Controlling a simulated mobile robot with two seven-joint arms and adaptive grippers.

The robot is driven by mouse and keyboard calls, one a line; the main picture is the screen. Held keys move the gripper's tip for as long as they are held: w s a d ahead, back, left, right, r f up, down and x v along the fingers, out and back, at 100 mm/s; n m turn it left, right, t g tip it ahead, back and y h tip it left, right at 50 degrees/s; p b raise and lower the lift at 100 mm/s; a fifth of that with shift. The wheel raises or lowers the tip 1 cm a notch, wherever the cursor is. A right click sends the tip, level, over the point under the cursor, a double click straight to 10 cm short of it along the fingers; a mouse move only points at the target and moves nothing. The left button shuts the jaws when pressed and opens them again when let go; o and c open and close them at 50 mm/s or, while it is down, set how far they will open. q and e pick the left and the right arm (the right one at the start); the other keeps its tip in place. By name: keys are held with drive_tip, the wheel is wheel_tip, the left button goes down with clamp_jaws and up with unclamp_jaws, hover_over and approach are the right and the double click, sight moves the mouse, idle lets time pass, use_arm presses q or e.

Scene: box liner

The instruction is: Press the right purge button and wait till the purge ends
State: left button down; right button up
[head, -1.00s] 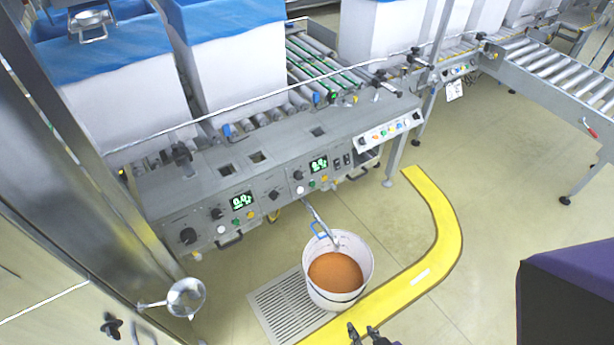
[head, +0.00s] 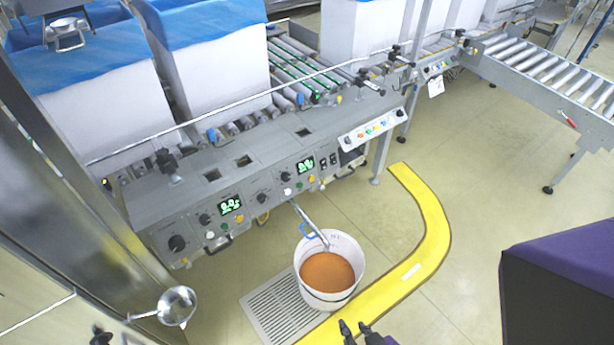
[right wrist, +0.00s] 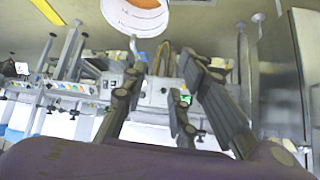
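The grey control panel has two units. The right unit has a lit green display (head: 306,164) with small white, green and yellow buttons (head: 311,178) below it. The left unit has a similar display (head: 230,205) and buttons. Labels and digits are too small to read, so I cannot tell which button is the purge one. My right gripper (head: 356,330) is at the bottom edge of the head view, below the bucket and well away from the panel. In the right wrist view its fingers (right wrist: 153,105) are apart with nothing between them. My left gripper is not in view.
Blue-lined white boxes (head: 215,75) stand on the rollers behind. A steel cabinet is at left.

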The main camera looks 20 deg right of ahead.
drive_tip(key=shift+s, duration=0.15)
drive_tip(key=c, duration=0.5)
drive_tip(key=shift+s+f, duration=0.1)
clamp_jaws()
drive_tip(key=shift+s, duration=0.15)
drive_tip(key=shift+d, duration=0.15)
